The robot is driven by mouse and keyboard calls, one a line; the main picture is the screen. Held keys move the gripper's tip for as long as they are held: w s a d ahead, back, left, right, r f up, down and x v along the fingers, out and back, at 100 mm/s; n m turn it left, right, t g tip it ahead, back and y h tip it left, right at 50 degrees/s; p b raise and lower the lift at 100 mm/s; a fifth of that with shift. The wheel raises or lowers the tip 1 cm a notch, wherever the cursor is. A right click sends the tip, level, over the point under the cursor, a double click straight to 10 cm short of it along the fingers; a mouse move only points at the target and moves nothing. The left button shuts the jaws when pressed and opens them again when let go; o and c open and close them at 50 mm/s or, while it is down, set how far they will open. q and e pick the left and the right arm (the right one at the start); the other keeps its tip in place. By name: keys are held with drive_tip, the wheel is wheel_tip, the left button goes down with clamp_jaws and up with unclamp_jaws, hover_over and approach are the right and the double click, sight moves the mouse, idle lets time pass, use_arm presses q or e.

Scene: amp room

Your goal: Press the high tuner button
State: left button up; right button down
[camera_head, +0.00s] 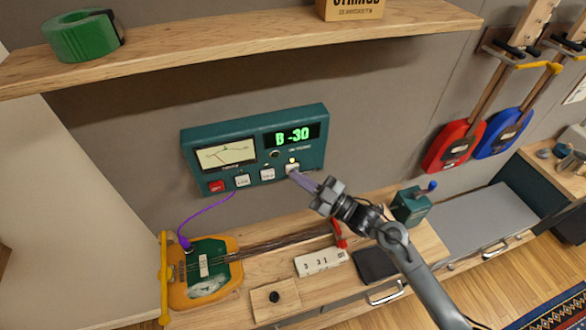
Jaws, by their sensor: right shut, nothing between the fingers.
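The green tuner (254,148) is on the grey wall, with a needle meter (225,154) and a lit display (292,135) reading "B -30". Along its lower edge are a red button (216,186) and three white buttons: left (242,181), middle (267,174) and right (292,167). A small yellow light glows above the right one. Labels are too small to read surely. My right gripper (294,175) is shut and empty, its tips at the rightmost white button, partly covering it. I cannot tell whether they touch. My left gripper is not in view.
A wooden shelf (230,45) juts out above the tuner. Below, a yellow-and-green guitar (207,280) lies on the bench, joined to a purple cable (188,212). A green box with a crank (411,206) stands right of my arm. Red (452,148) and blue guitars hang at right.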

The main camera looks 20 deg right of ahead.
drive_tip(key=shift+s, duration=0.6)
drive_tip(key=shift+p, duration=0.3)
drive_tip(key=s+p, duration=0.3)
drive_tip(key=s, duration=0.2)
drive_tip(key=shift+a, duration=0.1)
idle(0.6)
